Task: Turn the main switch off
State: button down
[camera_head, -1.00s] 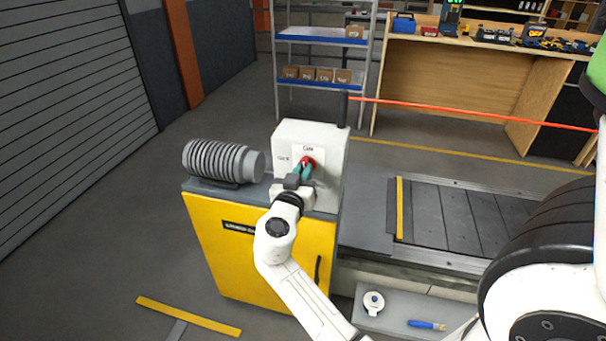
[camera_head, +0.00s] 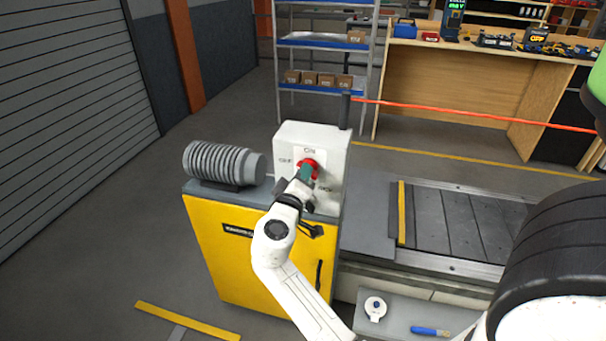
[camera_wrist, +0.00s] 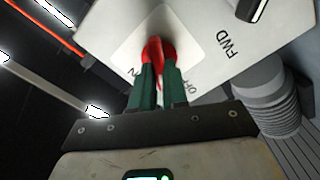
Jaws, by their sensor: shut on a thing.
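The main switch is a red rotary knob (camera_head: 309,165) on a pale plate on the front of a white control box (camera_head: 337,150). Small markings around it seem to read ON above and OFF to the left. My gripper (camera_head: 305,175) reaches the knob from the front, its green fingers shut on it. In the wrist view the red knob (camera_wrist: 154,47) sits between the two green fingertips (camera_wrist: 158,68), which touch it on both sides. The fingers partly hide the knob and the lettering, so its exact pointing direction is unclear.
The box stands on a yellow cabinet (camera_head: 235,255) beside a grey ribbed motor (camera_head: 215,163). The slat conveyor (camera_head: 455,220) runs to the right. A grey ledge (camera_head: 395,318) holds a white round item (camera_head: 375,308) and a blue-handled tool (camera_head: 430,331). A red line crosses behind.

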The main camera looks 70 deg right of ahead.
jog(key=shift+w+f+n+p, duration=0.1)
jog(key=shift+n+p, duration=0.45)
jog(key=shift+n, duration=1.05)
jog(key=shift+f+n+p, duration=0.1)
jog(key=shift+n+p, duration=0.4)
jog(key=shift+n, duration=1.1)
jog(key=c, duration=1.1)
grip_release()
jog(key=shift+c, duration=0.2)
jog(key=a+b, duration=0.1)
jog(key=a, duration=1)
jog(key=shift+s, duration=0.45)
jog(key=shift+d, duration=0.1)
